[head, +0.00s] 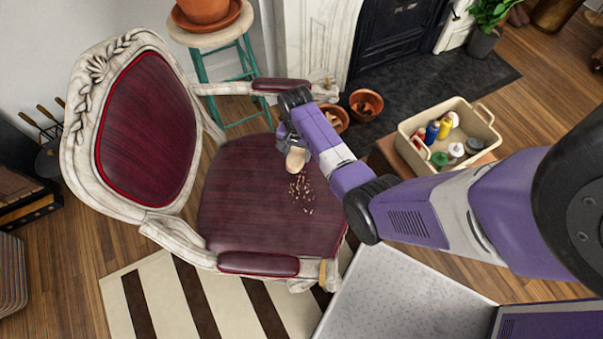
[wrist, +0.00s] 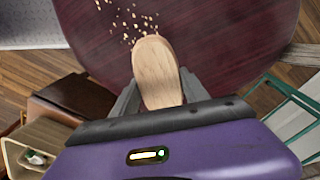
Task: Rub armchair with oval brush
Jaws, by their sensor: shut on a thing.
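The armchair (head: 240,200) has a carved whitish frame and dark red upholstery, with its back at the left in the head view. Its seat also fills the top of the wrist view (wrist: 230,45). Several pale crumbs (head: 302,190) lie on the seat. The oval brush (head: 296,159) has a light wooden back, which shows in the wrist view (wrist: 156,72). My gripper (head: 290,142) is shut on the brush and holds it at the seat, beside the crumbs. The brush's underside is hidden, so I cannot tell whether it touches the seat.
A beige crate (head: 405,128) with bottles and jars stands at the right on a brown support. A teal-legged stool (head: 204,70) with a terracotta pot (head: 203,10) stands behind the chair. Two small pots (head: 366,103) sit near the fireplace. A striped rug (head: 165,300) lies in front.

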